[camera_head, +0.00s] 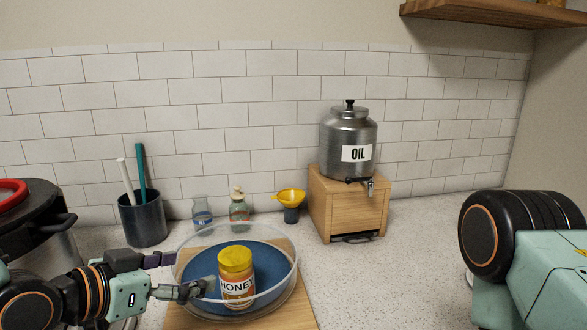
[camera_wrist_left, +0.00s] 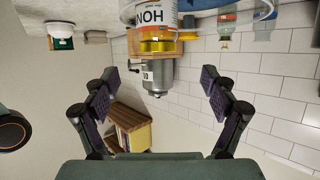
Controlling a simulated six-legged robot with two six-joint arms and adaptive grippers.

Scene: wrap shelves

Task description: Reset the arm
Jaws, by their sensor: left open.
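My left gripper (camera_head: 180,276) is open at the left side of the clear bowl, its fingers pointing toward the honey jar. In the left wrist view the two dark finger pads (camera_wrist_left: 158,90) stand wide apart with nothing between them. The honey jar (camera_head: 238,290), with a yellow lid and a HONEY label, stands upright inside the clear-walled, blue-bottomed bowl (camera_head: 284,244). It also shows upside down at the top of the left wrist view (camera_wrist_left: 158,18), apart from the pads. My right gripper is not in view; only part of my right arm shows.
A wooden board (camera_head: 296,313) lies under the bowl. Behind stand a utensil cup (camera_head: 143,222), small bottles (camera_head: 239,210), a yellow funnel (camera_head: 290,197) and a steel OIL dispenser (camera_head: 347,138) on a wooden stand (camera_head: 345,210). A dark pot (camera_head: 35,232) is left. The counter right of the board is clear.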

